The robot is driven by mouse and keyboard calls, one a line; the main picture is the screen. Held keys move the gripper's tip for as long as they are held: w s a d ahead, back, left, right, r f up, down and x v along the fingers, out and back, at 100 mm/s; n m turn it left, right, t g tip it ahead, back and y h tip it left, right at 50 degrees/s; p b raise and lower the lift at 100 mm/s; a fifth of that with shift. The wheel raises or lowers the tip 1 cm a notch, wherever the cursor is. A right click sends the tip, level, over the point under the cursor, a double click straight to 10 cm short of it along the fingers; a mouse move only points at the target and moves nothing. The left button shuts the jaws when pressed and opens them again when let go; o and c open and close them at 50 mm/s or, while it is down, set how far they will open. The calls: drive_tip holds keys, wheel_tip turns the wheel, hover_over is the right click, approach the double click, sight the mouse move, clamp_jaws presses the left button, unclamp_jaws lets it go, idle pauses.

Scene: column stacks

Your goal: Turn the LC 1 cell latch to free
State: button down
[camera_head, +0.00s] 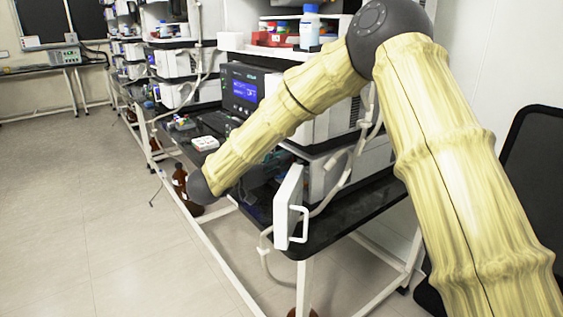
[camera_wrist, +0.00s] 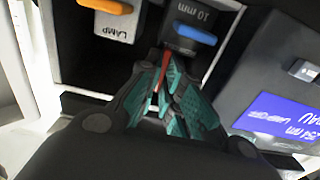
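In the wrist view, a narrow red lever (camera_wrist: 164,68), which looks like the cell latch, stands at the front of a dark module (camera_wrist: 200,17) marked "10 mm". My gripper (camera_wrist: 168,66) has its teal-padded fingers drawn together at the tips, with the red lever between them. The fingers hide part of the lever, so its exact angle is hard to tell. In the head view, my arm and an open white door hide my gripper and the latch. The instrument with the lit blue display (camera_head: 245,91) stands behind my forearm.
A white module with an orange bar, marked LAMP (camera_wrist: 116,20), sits left of the cell module. A blue screen (camera_wrist: 283,122) is at the right. The open white door (camera_head: 288,205) with a handle stands near the black bench's front corner. Floor at left is clear.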

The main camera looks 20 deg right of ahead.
drive_tip(key=shift+m, duration=0.3)
drive_tip(key=shift+s+f+m+b, duration=0.15)
drive_tip(key=shift+m+b, duration=1.2)
drive_tip(key=shift+m, duration=1.5)
drive_tip(key=shift+f+m+b, duration=0.1)
drive_tip(key=shift+m+b, duration=1.25)
drive_tip(key=shift+m, duration=1.55)
drive_tip(key=shift+s+f+m+b, duration=0.15)
drive_tip(key=shift+m+b, duration=1.2)
drive_tip(key=shift+m, duration=1.5)
drive_tip(key=c, duration=1.6)
unclamp_jaws()
drive_tip(key=shift+r, duration=0.1)
drive_tip(key=v, duration=1.2)
drive_tip(key=shift+r, duration=0.1)
